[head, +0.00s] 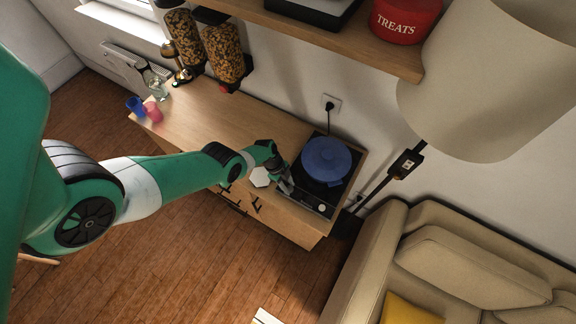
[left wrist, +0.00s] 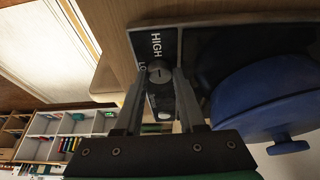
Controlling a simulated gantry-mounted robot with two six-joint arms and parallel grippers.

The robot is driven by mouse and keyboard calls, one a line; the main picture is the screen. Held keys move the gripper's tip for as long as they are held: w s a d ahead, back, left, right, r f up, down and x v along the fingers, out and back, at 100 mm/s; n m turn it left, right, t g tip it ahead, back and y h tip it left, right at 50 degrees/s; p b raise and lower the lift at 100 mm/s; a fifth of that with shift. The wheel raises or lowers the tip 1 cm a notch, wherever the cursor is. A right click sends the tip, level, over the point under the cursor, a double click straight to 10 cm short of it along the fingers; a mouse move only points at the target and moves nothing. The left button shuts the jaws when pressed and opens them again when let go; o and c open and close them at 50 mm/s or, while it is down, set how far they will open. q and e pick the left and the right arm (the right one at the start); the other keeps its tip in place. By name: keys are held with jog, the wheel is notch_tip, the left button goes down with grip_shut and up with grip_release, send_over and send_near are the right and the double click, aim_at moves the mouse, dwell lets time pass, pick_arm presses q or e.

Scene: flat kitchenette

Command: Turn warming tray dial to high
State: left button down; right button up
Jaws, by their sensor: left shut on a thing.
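The black warming tray (head: 316,196) sits at the right end of the wooden counter, with a blue lidded pot (head: 326,160) on it. In the left wrist view its control panel (left wrist: 155,40) shows the word HIGH and part of a second label below it. The round dial (left wrist: 160,73) is on this panel, with a light mark on its face. My left gripper (left wrist: 161,88) has its two fingers on either side of the dial and is shut on it. In the head view my left gripper (head: 283,184) is at the tray's front left edge. My right gripper is not in view.
The blue pot (left wrist: 265,100) stands close to my left gripper in the wrist view. A white hexagonal piece (head: 260,177) lies left of the tray. Cups (head: 152,110) stand at the counter's far left end. A lamp (head: 490,80) and sofa (head: 450,265) are at the right.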

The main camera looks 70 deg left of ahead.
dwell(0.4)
pick_arm(q)
jog(key=c, duration=0.5)
grip_release()
jog(key=p+v, duration=1)
jog(key=v, duration=0.1)
jog(key=shift+r, duration=0.3)
jog(key=shift+a, duration=0.1)
